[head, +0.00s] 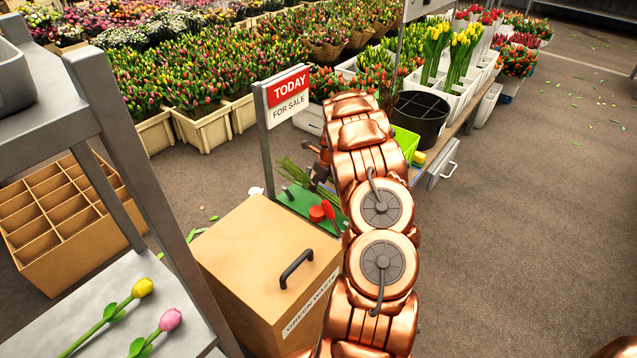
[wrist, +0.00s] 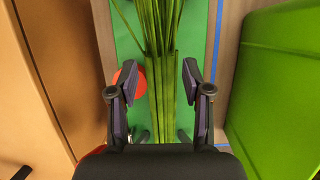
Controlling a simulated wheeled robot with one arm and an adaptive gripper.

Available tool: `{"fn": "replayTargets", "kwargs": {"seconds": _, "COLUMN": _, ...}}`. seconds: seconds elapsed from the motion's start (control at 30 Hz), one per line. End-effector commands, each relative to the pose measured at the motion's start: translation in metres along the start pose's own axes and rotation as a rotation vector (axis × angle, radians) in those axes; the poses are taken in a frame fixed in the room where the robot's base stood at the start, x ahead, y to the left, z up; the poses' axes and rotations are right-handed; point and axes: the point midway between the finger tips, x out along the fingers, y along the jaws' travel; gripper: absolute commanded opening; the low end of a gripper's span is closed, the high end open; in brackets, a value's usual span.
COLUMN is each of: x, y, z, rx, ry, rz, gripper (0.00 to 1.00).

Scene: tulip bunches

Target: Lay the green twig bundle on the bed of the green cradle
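The green twig bundle (wrist: 161,95) runs lengthwise through the middle of the wrist view, and its thin stems also show in the head view (head: 318,184). My gripper (wrist: 160,78) is open, one dark finger on each side of the bundle, with visible gaps. A flat green surface (wrist: 129,45) lies under the bundle and shows as a green board with grey pegs in the head view (head: 300,203). It may be the green cradle; I cannot tell for sure. I cannot tell whether the bundle touches it. My arm hides part of this area in the head view.
A red round object (head: 317,214) lies on the green board. A bright green bin (wrist: 275,85) stands to the right in the wrist view. A cardboard-coloured box with a black handle (head: 268,262) stands nearby. A sale sign (head: 287,96) rises behind. A black bucket (head: 420,118) stands farther right.

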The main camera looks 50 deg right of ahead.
Motion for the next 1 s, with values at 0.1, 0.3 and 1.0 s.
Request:
{"fn": "replayTargets", "kwargs": {"seconds": 0.1, "x": 0.0, "y": 0.0, "z": 0.0, "rx": 0.0, "ry": 0.0, "rz": 0.0, "gripper": 0.65}}
{"fn": "replayTargets", "kwargs": {"seconds": 0.3, "x": 0.0, "y": 0.0, "z": 0.0, "rx": 0.0, "ry": 0.0, "rz": 0.0, "gripper": 0.69}}
{"fn": "replayTargets", "kwargs": {"seconds": 1.0, "x": -0.071, "y": 0.0, "z": 0.001, "rx": 0.0, "ry": 0.0, "rz": -0.001, "gripper": 0.69}}
